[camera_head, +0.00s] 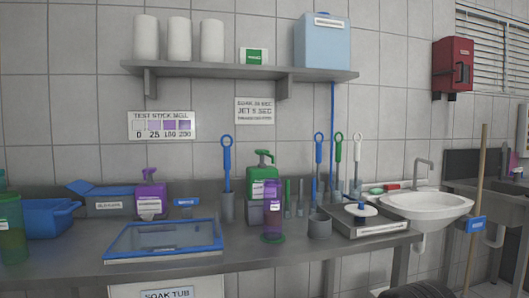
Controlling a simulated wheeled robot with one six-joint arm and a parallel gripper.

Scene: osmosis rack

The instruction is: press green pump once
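A green pump bottle (263,182) stands upright near the middle of the grey counter. Its green pump head (264,156) sits on top, with the nozzle pointing left. A purple transparent bottle with a green base (272,222) stands just in front of it and hides part of its lower front. My gripper is not in view, and nothing touches the pump head.
A purple pump bottle (151,199) stands to the left. A blue-framed tray (164,240) lies in front on the counter (250,262). Brushes stand in holders (227,205) close on both sides of the green bottle. A shelf (240,73) hangs above; a sink (427,206) is right.

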